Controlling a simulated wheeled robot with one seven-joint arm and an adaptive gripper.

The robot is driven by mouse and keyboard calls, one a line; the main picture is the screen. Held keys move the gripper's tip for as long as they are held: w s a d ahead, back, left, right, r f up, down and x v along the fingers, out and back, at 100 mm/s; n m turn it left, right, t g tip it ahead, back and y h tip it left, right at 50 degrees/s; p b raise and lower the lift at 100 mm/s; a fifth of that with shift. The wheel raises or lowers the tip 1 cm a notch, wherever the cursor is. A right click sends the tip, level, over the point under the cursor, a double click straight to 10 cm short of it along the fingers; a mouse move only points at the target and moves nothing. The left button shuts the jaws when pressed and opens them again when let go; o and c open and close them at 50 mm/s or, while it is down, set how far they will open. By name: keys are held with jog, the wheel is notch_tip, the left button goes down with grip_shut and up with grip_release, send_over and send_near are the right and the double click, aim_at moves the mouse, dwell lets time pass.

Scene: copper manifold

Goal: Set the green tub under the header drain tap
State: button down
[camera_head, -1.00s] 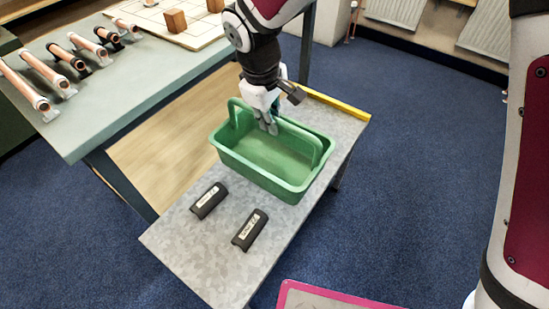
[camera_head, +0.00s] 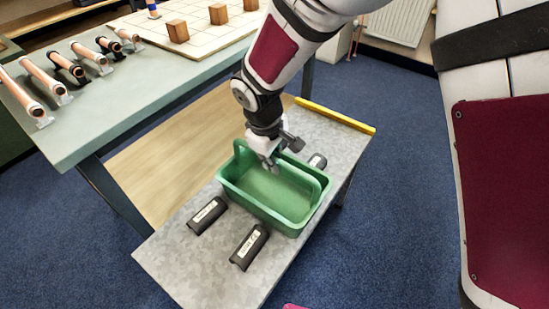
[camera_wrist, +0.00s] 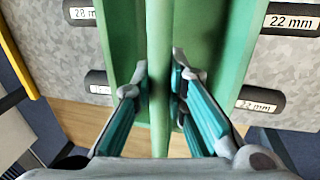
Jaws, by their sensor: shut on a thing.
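The green tub (camera_head: 290,213) is an open rectangular carrier with raised handles, over the grey metal-topped trolley (camera_head: 200,270). The tub looks upright and empty. Whether its base touches the trolley top I cannot tell. No drain tap is seen in these views.
Black labelled blocks stand around the tub: one at left (camera_head: 208,215), one nearer (camera_head: 249,247), one behind (camera_head: 317,161). A yellow strip (camera_head: 335,115) edges the trolley's far end. A green-grey bench (camera_head: 130,95) with copper pipes (camera_head: 48,80) and wooden blocks (camera_head: 178,31) stands left.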

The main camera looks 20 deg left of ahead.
jog(key=shift+f, duration=0.1)
jog(key=c, duration=2)
grip_release()
jog(key=shift+f, duration=0.1)
jog(key=o, duration=0.4)
notch_tip(320, 180, up, 12)
jog(key=s+p, duration=0.2)
jog(key=p, duration=0.1)
jog(key=shift+a+p, duration=0.35)
jog(key=shift+a, duration=0.05)
